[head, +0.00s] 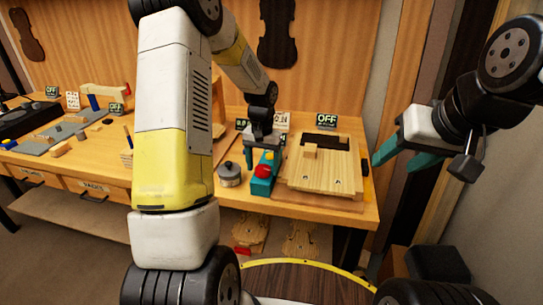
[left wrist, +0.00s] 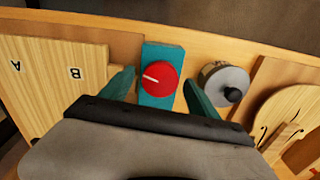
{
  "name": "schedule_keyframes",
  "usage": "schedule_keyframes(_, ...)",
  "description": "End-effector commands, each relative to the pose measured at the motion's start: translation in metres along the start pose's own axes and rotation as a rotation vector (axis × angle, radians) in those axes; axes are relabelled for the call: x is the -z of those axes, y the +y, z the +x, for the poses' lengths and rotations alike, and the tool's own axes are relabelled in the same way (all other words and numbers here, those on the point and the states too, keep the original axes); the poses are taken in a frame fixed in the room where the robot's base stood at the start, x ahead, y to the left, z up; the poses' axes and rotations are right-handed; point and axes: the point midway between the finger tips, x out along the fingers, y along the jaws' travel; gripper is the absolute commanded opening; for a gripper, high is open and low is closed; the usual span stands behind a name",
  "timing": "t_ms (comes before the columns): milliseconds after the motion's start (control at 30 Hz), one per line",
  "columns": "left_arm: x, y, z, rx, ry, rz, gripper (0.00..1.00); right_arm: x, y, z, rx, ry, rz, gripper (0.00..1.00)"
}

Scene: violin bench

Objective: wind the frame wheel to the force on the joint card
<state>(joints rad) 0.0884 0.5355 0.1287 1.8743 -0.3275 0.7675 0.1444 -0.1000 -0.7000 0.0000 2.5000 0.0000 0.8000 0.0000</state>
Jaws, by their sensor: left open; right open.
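The red wheel (head: 263,171) sits on a teal block (head: 262,187) near the bench's front edge. In the left wrist view the wheel (left wrist: 163,84) has a white pointer line aimed left and slightly up. My left gripper (head: 264,157) is open above the block; its fingers (left wrist: 160,92) stand either side of the wheel, apart from it. A white card (head: 282,121) stands behind, partly hidden by my arm; its writing is unreadable. A small display (head: 241,124) beside it is too small to read surely. My right gripper (head: 405,158) is open and empty, off the bench's right end.
A pale wooden board (head: 320,168) lies right of the block, marked A and B in the left wrist view. A grey lidded pot (head: 229,174) stands close on the left. An OFF display (head: 326,120) stands behind. My left arm hides the bench's middle.

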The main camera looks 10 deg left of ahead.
Motion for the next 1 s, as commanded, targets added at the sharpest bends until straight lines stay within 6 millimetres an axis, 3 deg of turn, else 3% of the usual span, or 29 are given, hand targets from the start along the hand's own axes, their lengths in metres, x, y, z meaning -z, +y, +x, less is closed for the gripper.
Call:
schedule_keyframes(233,0.0001,-0.0003,0.0006,0.000,0.001,0.000,0.68,0.0000,0.0000,0.0000,0.000,0.000,0.000,0.52)
schedule_keyframes(533,0.0002,-0.0003,0.0003,0.000,0.001,0.000,0.09,0.0000,0.0000,0.0000,0.000,0.000,0.000,0.52)
schedule_keyframes(667,0.0002,-0.0004,0.0002,0.000,0.001,0.022,0.08,0.0000,0.0000,0.0000,0.000,0.000,0.000,0.52)
schedule_keyframes(1000,0.0003,-0.0004,0.0000,0.001,0.001,0.342,0.08,0.0000,0.0000,0.0000,0.000,0.000,0.000,0.52)
